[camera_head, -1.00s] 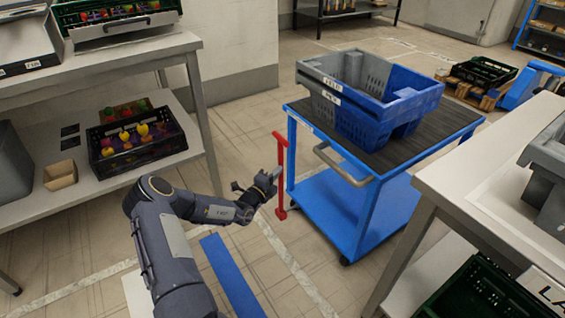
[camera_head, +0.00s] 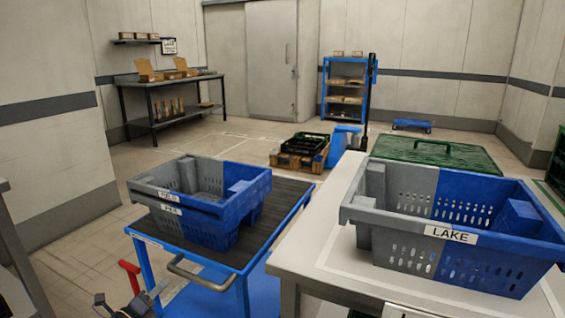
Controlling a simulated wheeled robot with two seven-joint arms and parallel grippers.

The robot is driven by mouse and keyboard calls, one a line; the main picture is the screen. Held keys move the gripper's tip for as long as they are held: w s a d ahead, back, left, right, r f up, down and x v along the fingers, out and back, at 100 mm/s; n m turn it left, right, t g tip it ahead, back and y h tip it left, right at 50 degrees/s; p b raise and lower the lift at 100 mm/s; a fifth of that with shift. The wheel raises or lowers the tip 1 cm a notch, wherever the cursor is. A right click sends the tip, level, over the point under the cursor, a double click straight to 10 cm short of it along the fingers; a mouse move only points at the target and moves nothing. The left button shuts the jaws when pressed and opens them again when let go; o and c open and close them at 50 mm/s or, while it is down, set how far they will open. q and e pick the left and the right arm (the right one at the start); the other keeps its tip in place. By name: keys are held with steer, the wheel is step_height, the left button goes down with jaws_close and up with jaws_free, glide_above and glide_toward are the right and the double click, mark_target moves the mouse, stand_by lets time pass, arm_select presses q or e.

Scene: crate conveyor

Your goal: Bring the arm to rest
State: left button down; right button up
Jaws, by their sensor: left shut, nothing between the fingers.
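My left gripper (camera_head: 150,295) shows at the bottom left edge of the head view, shut and empty. Most of my left arm is below the frame. The gripper is low in front of the blue cart (camera_head: 144,264), close to a red upright handle (camera_head: 130,272); I cannot tell whether they touch. My right gripper is not in view.
Stacked grey-and-blue crates (camera_head: 215,222) stand on the cart's dark top. A grey-and-blue crate labelled LAKE (camera_head: 400,250) stands on the white table (camera_head: 318,245) at right. A pallet (camera_head: 292,161) with a dark crate is behind.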

arm_select(q)
steer(key=s+d+r+m+g+h, duration=0.2)
steer(key=s+d+r+m+g, duration=0.4)
steer(key=d+m, duration=0.35)
steer(key=s+d+r+m+g+h, duration=0.35)
steer(key=s+d+r+m, duration=0.35)
steer(key=m, duration=0.4)
steer(key=s+a+f+m+g+y, duration=0.2)
steer(key=s+m+y, duration=0.7)
steer(key=s+m, duration=1.35)
step_height(320, 180, up, 27)
steer(key=s+n+p, duration=0.2)
steer(key=p, duration=2.6)
steer(key=shift+d+r+n, duration=0.15)
steer(key=shift+d+n, duration=0.1)
steer(key=shift+n, duration=0.05)
